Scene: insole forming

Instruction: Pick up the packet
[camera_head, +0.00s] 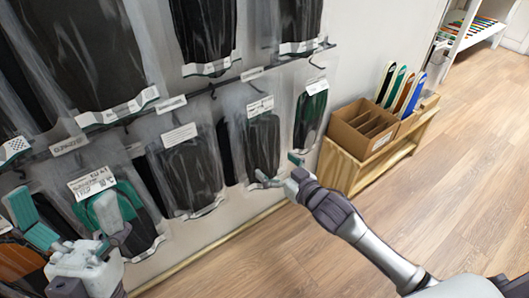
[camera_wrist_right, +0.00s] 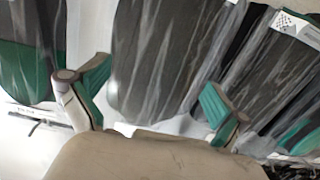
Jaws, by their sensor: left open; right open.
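Clear packets with dark insoles hang on wall hooks. One packet (camera_head: 262,142) with a white label hangs in the lower row, in front of my right gripper (camera_head: 278,170). My right gripper is open and empty, with its fingertips near that packet's lower part. In the right wrist view, a dark packet (camera_wrist_right: 165,55) lies between and beyond the spread fingers of the right gripper (camera_wrist_right: 150,100); I cannot tell whether they touch it. My left gripper (camera_head: 66,222) is open at the lower left, in front of a labelled packet with a green and black insole (camera_head: 140,228).
Neighbouring packets hang close on both sides, including a green-topped one (camera_head: 310,115) and a dark one (camera_head: 190,175). A wooden shelf (camera_head: 345,172) with a cardboard box (camera_head: 362,130) and upright coloured insoles stands to the right. The wooden floor (camera_head: 450,190) is clear.

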